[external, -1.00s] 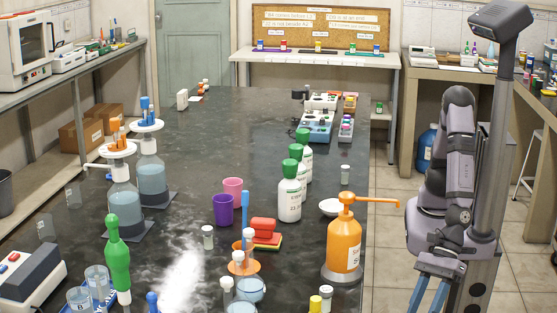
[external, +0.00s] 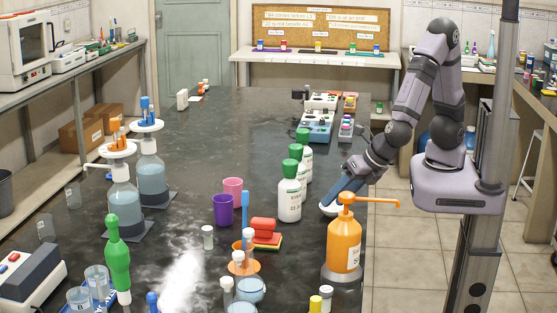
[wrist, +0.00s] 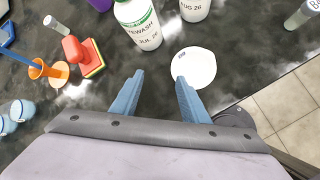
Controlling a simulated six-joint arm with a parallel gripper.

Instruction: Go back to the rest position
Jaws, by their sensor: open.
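My gripper (external: 338,200) reaches over the right edge of the dark bench, its blue fingers pointing down and left. In the wrist view the two blue fingers (wrist: 157,78) are spread apart, with nothing between them. A round white dish (wrist: 194,68) lies on the bench just ahead of the right fingertip. In the external view the dish (external: 326,212) is partly hidden by my gripper. I cannot tell whether the finger touches it.
An orange pump bottle (external: 344,245) stands close in front of my gripper. White bottles with green caps (external: 289,200) stand to its left. Floor (wrist: 285,100) lies beyond the bench edge.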

